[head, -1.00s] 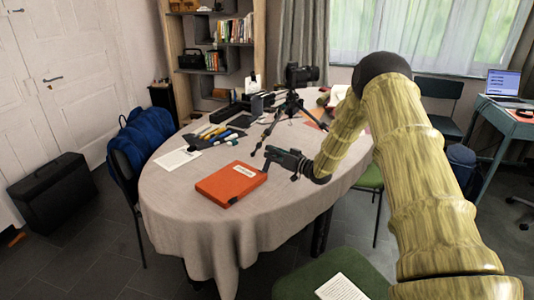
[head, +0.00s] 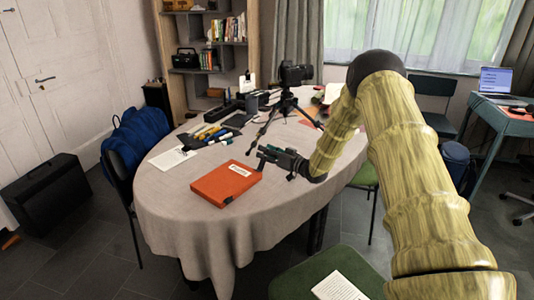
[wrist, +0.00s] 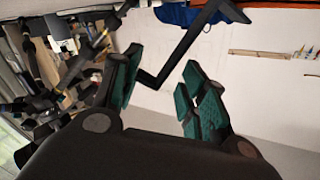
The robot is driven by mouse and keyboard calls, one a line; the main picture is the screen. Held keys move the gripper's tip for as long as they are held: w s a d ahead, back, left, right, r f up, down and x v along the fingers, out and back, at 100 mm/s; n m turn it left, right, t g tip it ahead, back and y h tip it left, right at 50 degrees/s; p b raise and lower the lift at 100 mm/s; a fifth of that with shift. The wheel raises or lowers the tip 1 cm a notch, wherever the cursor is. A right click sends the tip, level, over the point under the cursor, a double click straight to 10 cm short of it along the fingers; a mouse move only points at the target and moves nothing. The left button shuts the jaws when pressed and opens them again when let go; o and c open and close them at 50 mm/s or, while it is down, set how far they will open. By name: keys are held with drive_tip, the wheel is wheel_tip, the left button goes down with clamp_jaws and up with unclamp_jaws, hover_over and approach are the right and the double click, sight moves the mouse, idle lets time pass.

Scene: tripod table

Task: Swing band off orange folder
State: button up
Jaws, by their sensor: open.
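The orange folder (head: 222,187) lies flat on the cloth-covered table near its front edge, with a white label on top. A small dark mark shows at its near edge; I cannot tell whether this is the band. My gripper (head: 262,155) is just right of and beyond the folder's far right corner, apart from it in the picture; its height over the table is hard to judge. In the wrist view my gripper (wrist: 163,62) is open, its green-padded fingers apart with nothing clearly held between them.
A camera on a black tripod (head: 289,98) stands behind my gripper. Pens and markers (head: 212,134) and a white paper (head: 172,158) lie left of it. The tablecloth (head: 166,190) left of the folder is bare. A green chair seat (head: 300,285) is in front.

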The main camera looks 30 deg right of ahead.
drive_tip(key=v, duration=1.1)
drive_tip(key=shift+s+d, duration=0.2)
drive_tip(key=shift+s, duration=0.15)
